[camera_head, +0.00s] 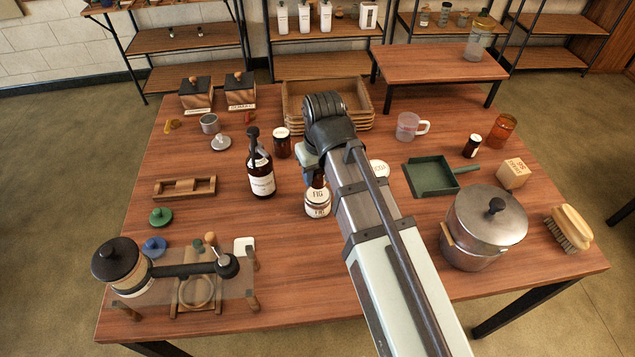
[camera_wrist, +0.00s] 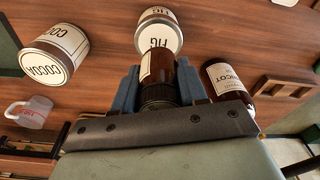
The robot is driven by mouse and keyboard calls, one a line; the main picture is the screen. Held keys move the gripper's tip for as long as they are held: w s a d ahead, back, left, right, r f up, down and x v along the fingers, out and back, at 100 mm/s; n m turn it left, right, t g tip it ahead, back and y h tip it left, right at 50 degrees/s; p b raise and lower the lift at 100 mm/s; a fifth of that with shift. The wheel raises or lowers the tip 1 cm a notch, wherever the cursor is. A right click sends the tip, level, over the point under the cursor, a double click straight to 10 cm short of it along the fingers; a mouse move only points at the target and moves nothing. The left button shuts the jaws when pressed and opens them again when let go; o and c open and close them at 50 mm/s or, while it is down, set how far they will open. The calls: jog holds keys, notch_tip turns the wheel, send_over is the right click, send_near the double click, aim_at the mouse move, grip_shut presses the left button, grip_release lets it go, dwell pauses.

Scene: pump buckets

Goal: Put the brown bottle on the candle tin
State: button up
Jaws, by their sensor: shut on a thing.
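My gripper (camera_wrist: 160,92) is shut on a small brown bottle (camera_wrist: 186,80) with a dark ribbed cap and a pale label, between blue fingers in the wrist view. In the head view the bottle (camera_head: 318,180) shows just below my gripper, mostly hidden by my arm. A tin labelled FIG (camera_head: 318,206) is directly under the bottle; it also shows in the wrist view (camera_wrist: 158,30), at the bottle's far end. I cannot tell whether bottle and tin touch. A second tin, labelled COCOA (camera_wrist: 56,52), stands beside it, partly hidden by my arm in the head view.
A brown pump bottle (camera_head: 261,178) stands close left of the FIG tin. A brown jar (camera_head: 282,143) is behind it. A green dustpan (camera_head: 430,176), a lidded pot (camera_head: 485,232) and a glass mug (camera_head: 410,126) are to the right. Stacked trays (camera_head: 365,100) stand behind.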

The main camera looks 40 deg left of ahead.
aim_at(318, 184)
jog(key=shift+f, duration=1.9)
jog(key=shift+f, duration=0.1)
jog(key=o, duration=1.1)
jog(key=r, duration=0.4)
jog(key=d+r, duration=0.1)
jog(key=r, duration=0.7)
jog(key=shift+s+d+r, duration=0.1)
jog(key=shift+s+d, duration=0.05)
jog(key=shift+s, duration=0.2)
